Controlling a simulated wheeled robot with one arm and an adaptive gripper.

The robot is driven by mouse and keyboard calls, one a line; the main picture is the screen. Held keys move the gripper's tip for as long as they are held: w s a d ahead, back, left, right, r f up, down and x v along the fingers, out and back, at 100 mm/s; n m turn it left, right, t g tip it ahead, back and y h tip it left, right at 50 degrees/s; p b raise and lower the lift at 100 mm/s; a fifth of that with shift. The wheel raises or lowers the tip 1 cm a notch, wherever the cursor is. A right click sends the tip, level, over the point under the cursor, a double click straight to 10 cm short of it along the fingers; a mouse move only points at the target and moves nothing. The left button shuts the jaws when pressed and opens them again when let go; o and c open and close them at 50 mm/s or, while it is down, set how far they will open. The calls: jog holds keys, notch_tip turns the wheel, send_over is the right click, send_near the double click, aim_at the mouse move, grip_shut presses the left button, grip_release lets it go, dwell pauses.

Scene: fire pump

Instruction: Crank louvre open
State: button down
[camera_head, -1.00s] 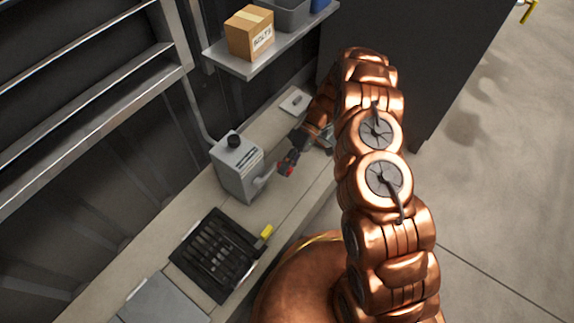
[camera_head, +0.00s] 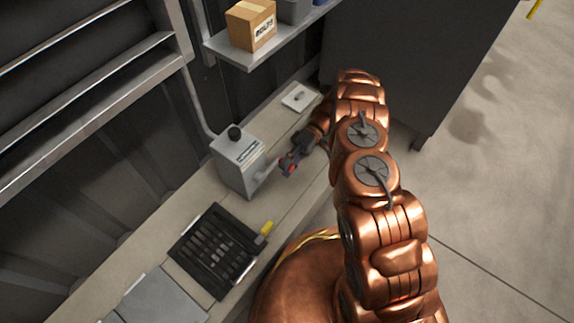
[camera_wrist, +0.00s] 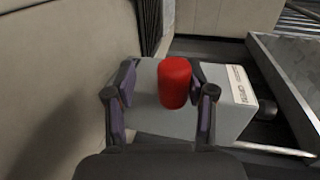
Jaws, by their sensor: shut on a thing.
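The grey crank box (camera_head: 238,165) stands on the bench, with a black knob on top and a short crank arm reaching out from its side. The crank's red handle (camera_head: 290,169) is at my gripper (camera_head: 293,163), which is shut on it. In the wrist view the red handle (camera_wrist: 174,82) stands between the two fingers of my gripper (camera_wrist: 165,105), with the grey box (camera_wrist: 232,100) behind. A large frame with long slats (camera_head: 90,65), apparently the louvre, is on the wall at upper left. How far its slats are turned is unclear.
A black grille (camera_head: 215,250) with a yellow tab lies on the bench in front of the box. A shelf (camera_head: 265,50) above holds a cardboard box (camera_head: 251,24) and grey bin. A small pale plate (camera_head: 300,97) lies behind. Open floor (camera_head: 490,190) is at right.

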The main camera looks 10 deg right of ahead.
jog(key=shift+f, duration=0.5)
jog(key=c, duration=0.8)
grip_release()
jog(key=shift+c, duration=0.2)
jog(key=shift+d+r, duration=0.1)
jog(key=shift+r, duration=0.3)
jog(key=shift+r, duration=4.95)
